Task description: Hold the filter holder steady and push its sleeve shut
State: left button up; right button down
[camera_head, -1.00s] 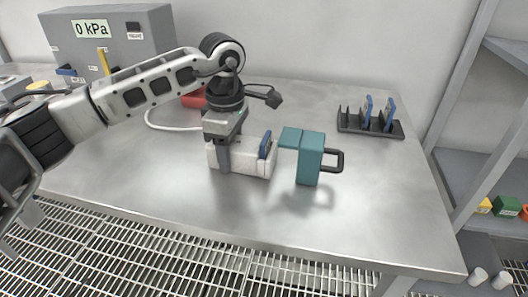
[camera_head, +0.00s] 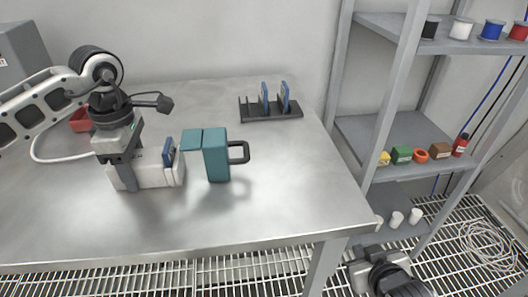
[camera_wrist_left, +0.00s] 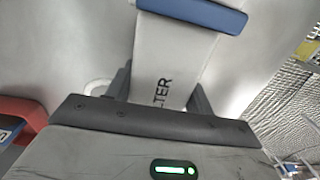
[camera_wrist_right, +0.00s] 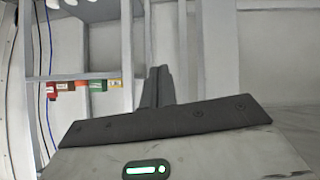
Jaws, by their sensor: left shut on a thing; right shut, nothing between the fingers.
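The white filter holder body (camera_head: 153,176) lies on the steel bench, with a blue plate (camera_head: 169,152) standing up at its right end. My left gripper (camera_head: 129,174) is shut on the white body from above. In the left wrist view its fingers flank the white body (camera_wrist_left: 178,60), lettered "TER", with the blue plate (camera_wrist_left: 195,14) beyond. My right gripper (camera_wrist_right: 157,86) is shut and empty, away from the bench and facing the shelves.
A black rack (camera_head: 270,112) with blue plates stands at the back of the bench. A red object (camera_head: 80,122) and white hose lie behind my left arm. A grey shelf unit (camera_head: 385,130) with spools and coloured parts stands right. The bench right of the sleeve is clear.

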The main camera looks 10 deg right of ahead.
jog(key=w+d+r+m+t+y, duration=0.1)
jog(key=w+d+r+m, duration=0.2)
jog(key=r, duration=0.5)
jog(key=w+d+r+m+t+y, duration=0.1)
jog(key=w+r+m+t, duration=0.2)
jog(key=r, duration=0.4)
jog(key=w+d+r+m+y, duration=0.1)
jog(key=w+d+r+m, duration=0.15)
jog(key=w+r, duration=0.4)
jog(key=s+a+r+g+y, duration=0.1)
jog(key=s+a+y, duration=0.2)
jog(key=a, duration=0.2)
jog(key=s+a+r+g+y, duration=0.1)
jog(key=s+a+y, duration=0.2)
jog(key=a, duration=0.2)
jog(key=s+a+r+g+y, duration=0.1)
jog(key=s+a+y, duration=0.2)
jog(key=a, duration=0.2)
jog(key=shift+s+a+r, duration=0.1)
jog(key=shift+a+r, duration=0.05)
jog(key=shift+r, duration=0.2)
jog(key=shift+a, duration=0.35)
jog(key=x, duration=0.9)
jog(key=shift+a+r, duration=0.15)
jog(key=shift+a, duration=0.1)
jog(key=a, duration=0.1)
jog(key=a+f, duration=0.1)
jog(key=a, duration=0.1)
jog(key=shift+a, duration=0.45)
jog(key=shift+a, duration=0.1)
